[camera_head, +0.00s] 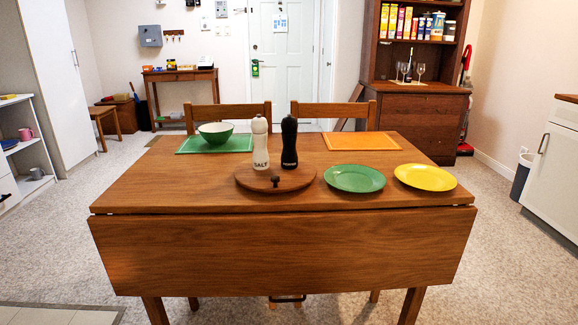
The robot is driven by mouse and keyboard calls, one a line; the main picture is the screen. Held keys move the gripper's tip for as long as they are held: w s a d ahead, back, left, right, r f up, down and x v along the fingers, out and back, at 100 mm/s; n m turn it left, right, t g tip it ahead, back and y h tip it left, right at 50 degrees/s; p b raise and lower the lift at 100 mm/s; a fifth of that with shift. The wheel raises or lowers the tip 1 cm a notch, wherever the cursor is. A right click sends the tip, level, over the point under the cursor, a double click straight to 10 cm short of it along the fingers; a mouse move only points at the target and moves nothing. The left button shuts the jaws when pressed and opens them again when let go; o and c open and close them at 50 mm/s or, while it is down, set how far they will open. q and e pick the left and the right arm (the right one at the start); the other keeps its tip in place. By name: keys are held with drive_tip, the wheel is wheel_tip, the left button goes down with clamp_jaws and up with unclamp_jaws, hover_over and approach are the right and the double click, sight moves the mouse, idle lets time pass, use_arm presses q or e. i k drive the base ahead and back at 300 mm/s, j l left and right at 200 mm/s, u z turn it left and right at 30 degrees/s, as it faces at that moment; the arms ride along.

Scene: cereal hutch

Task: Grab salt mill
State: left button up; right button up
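The salt mill (260,145) is white with dark "SALT" lettering. It stands upright on a round wooden board (276,182) near the middle of the table (180,188). A black mill (289,145) stands upright just to its right on the same board. A small dark object, perhaps a knob, shows at the front of the board. Neither of my grippers is in the picture.
A green bowl (215,131) sits on a green mat (190,146) at the back left. A green plate (355,178), a yellow plate (425,177) and an orange mat (361,141) lie at right. Chairs (228,111) stand behind. The table's front left is clear.

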sight(261, 159)
drive_tip(key=i+j, duration=0.4)
drive_tip(key=j, duration=0.15)
drive_tip(key=i+j, duration=0.35)
drive_tip(key=j, duration=0.15)
drive_tip(key=z, duration=0.05)
